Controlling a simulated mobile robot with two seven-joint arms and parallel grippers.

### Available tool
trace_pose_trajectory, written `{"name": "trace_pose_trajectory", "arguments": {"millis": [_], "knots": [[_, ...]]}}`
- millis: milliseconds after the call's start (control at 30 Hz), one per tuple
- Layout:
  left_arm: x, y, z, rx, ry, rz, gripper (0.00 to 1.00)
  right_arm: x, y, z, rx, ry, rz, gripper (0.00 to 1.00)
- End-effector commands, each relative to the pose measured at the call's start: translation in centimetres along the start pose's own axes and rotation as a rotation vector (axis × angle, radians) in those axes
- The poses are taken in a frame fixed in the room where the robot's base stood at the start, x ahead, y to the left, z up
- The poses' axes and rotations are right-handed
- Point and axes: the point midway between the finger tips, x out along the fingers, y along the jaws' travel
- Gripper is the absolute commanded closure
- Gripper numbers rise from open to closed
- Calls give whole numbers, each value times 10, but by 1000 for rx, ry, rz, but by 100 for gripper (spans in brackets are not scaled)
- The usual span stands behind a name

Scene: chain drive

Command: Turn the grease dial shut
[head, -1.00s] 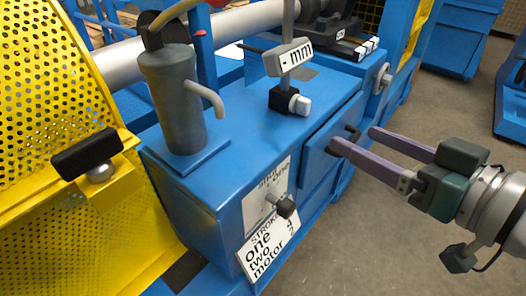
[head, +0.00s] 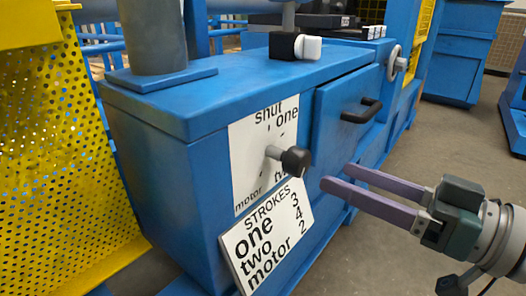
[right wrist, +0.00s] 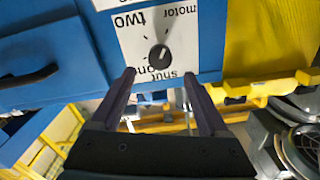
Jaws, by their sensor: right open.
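The grease dial (head: 295,161) is a dark round knob on a short grey stem. It sticks out of a white label plate (head: 249,181) on the blue cabinet's front; the plate reads shut, one, two and motor. My right gripper (head: 338,177) is open and empty, its purple fingers pointing left toward the knob, apart from it. In the right wrist view the dial (right wrist: 158,57) appears upside down, just beyond and between the fingertips (right wrist: 158,76). Which mark the dial points to I cannot tell. My left gripper is out of view.
A tilted strokes card (head: 267,238) sits just below the dial. A blue door with a black handle (head: 361,111) is to its right. A grey cylinder (head: 152,36) stands on the cabinet top. A yellow perforated guard (head: 62,150) is at left.

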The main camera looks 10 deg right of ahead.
Motion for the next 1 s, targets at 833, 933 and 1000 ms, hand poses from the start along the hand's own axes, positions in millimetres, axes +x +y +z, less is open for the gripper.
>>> {"name": "trace_pose_trajectory", "arguments": {"millis": [833, 933, 1000], "knots": [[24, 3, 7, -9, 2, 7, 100, 64, 0, 0, 1, -1, 2, 36], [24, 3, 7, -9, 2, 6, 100, 63, 0, 1, 1, 0, 2, 48], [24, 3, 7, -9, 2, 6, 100, 63, 0, 1, 1, 0, 2, 55]]}}
